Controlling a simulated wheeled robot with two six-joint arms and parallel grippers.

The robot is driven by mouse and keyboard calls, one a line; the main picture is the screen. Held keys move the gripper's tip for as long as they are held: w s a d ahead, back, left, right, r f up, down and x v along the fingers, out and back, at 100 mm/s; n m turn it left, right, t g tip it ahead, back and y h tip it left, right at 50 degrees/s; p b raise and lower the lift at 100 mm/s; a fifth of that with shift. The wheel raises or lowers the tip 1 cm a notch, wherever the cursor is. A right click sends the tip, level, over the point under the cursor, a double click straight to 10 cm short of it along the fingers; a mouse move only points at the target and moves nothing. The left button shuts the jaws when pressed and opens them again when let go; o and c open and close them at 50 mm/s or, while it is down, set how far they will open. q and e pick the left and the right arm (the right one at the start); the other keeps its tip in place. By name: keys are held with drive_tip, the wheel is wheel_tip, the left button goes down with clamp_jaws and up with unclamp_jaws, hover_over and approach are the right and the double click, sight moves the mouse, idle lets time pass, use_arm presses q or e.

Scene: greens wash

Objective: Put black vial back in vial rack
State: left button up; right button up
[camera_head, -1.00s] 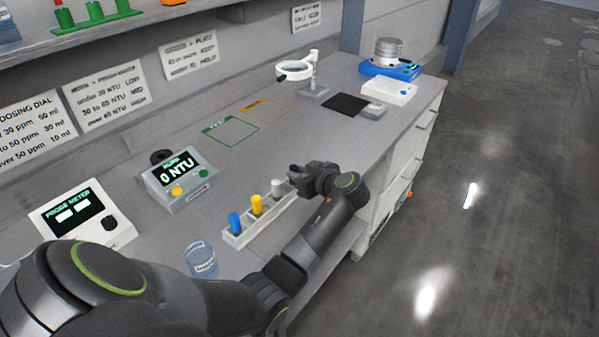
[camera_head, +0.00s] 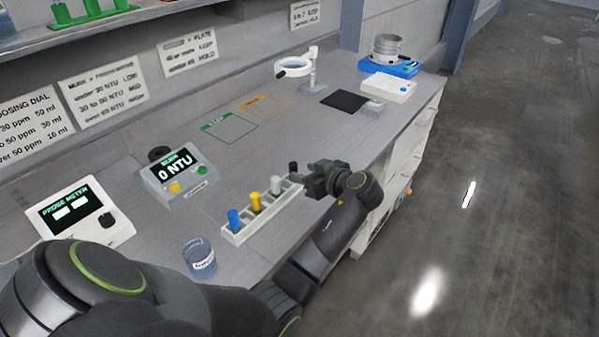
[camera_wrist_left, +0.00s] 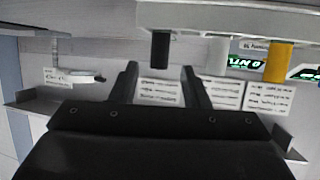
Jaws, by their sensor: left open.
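The black vial (camera_head: 293,168) stands upright at the far right end of the pale vial rack (camera_head: 236,236). The rack also holds a blue vial (camera_head: 234,220), a yellow vial (camera_head: 256,201) and a white vial (camera_head: 275,185). My left gripper (camera_head: 309,180) is open and empty, just right of the black vial. The left wrist view is upside down. There the black vial (camera_wrist_left: 160,50) hangs from the rack (camera_wrist_left: 200,17), in line with the gap between the open fingers (camera_wrist_left: 160,82) and apart from them. My right gripper is not seen.
A glass beaker (camera_head: 199,258) stands left of the rack's near end. A turbidity meter (camera_head: 177,176) reading 0 NTU and a probe meter (camera_head: 80,213) stand behind. The bench between the rack and the green outlined square (camera_head: 229,127) is clear.

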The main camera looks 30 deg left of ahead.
use_arm(q)
drive_tip(key=b+v, duration=0.1)
drive_tip(key=v, duration=0.7)
drive_tip(key=shift+d+r+b, duration=0.15)
drive_tip(key=shift+d+b, duration=0.05)
drive_tip(key=shift+b, duration=0.1)
